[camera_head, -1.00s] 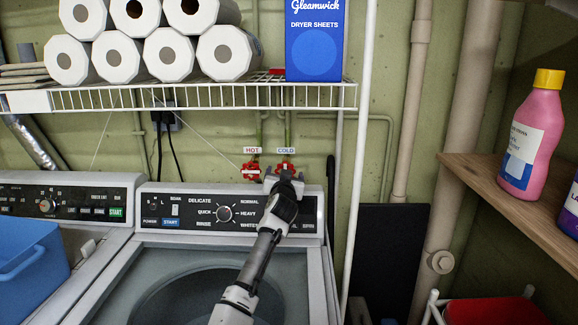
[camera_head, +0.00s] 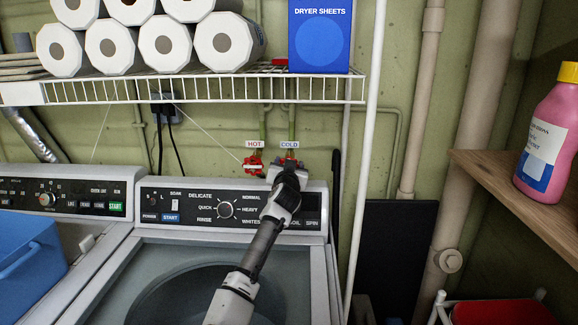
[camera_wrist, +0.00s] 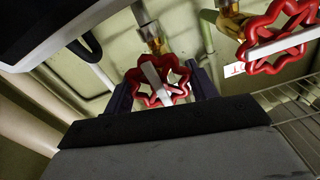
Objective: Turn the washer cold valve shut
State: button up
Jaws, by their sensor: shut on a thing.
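The red cold valve handle (camera_head: 291,160) is under the COLD label (camera_head: 289,145), mostly hidden behind my gripper (camera_head: 283,171) in the head view. In the wrist view the lobed red cold handle (camera_wrist: 178,77), with a white bar across its face, sits between the two dark fingers of my gripper (camera_wrist: 161,92). The fingers are shut on it from both sides. The red hot valve (camera_head: 253,166) is just left of it under the HOT label (camera_head: 255,144). The hot handle also shows at upper right in the wrist view (camera_wrist: 284,37), apart from my fingers.
The washer (camera_head: 312,207) stands below the valves, its control panel close under my gripper. A white wire shelf (camera_head: 200,91) with paper rolls (camera_head: 228,42) and a dryer sheets box (camera_head: 320,35) hangs above. A white upright post (camera_head: 366,150) stands to the right.

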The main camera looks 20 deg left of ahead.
jog(key=shift+c, duration=1.3)
jog(key=shift+m, duration=0.3)
jog(key=m, duration=0.3)
jog(key=shift+m, duration=0.3)
jog(key=m, duration=0.4)
jog(key=shift+d, duration=0.1)
jog(key=m, duration=0.5)
jog(key=shift+f, duration=0.1)
jog(key=m, duration=0.4)
jog(key=shift+m, duration=0.3)
